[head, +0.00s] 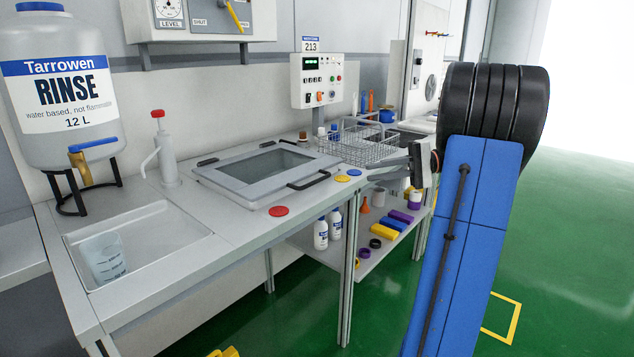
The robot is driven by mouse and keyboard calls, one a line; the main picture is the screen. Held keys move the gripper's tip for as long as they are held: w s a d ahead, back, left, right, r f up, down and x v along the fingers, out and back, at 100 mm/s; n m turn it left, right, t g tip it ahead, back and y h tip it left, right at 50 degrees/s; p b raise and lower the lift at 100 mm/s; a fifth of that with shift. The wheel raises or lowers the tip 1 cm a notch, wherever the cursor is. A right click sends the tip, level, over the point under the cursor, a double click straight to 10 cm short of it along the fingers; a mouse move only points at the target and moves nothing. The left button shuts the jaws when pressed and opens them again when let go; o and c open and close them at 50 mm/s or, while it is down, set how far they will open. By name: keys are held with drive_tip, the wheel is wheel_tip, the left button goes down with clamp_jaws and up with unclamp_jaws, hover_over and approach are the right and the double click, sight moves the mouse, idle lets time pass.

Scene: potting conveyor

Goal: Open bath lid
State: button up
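The bath lid (213,173) is a grey frame with a dark window, set in the bench top in the head view. It lies flat and looks closed. A black bar handle (308,181) sits on its near right edge. My gripper (372,176) is to the right of the handle, apart from it, above the bench's front edge. Its grey fingers point left towards the lid. They are seen nearly edge-on, so I cannot tell whether there is a gap between them. I see nothing held in them.
A wire basket (352,147) stands behind my gripper. A red-topped pump (165,155), sink with beaker (103,257) and rinse tank (62,90) are left. A control box (317,80) stands behind.

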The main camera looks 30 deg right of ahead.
sight(321, 180)
drive_tip(key=x, duration=1.7)
drive_tip(key=shift+w, duration=0.15)
clamp_jaws()
